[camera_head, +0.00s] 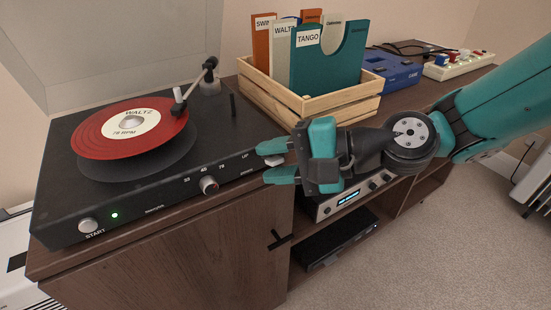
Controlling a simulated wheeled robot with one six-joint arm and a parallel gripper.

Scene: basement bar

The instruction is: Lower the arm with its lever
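The black turntable (160,200) stands on the left of the cabinet. A red record (90,138) labelled WALTZ, 78 RPM shows above its dark platter. The tonearm (195,85) has its head over the record's right edge; I cannot tell whether it touches. A thin black post (233,105) stands right of the tonearm. The word UP is printed near the right front edge. My gripper (270,161) is beside that edge, its teal fingertips apart. A small pale part shows between them; I cannot tell whether it is the lever. The gripper hides part of this corner.
The speed knob (209,185) and START button (88,225), with a green light, are on the turntable's front. A wooden crate (345,104) of record sleeves stands close behind my gripper. A blue device (395,72) and a white switch box (455,66) stand further right.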

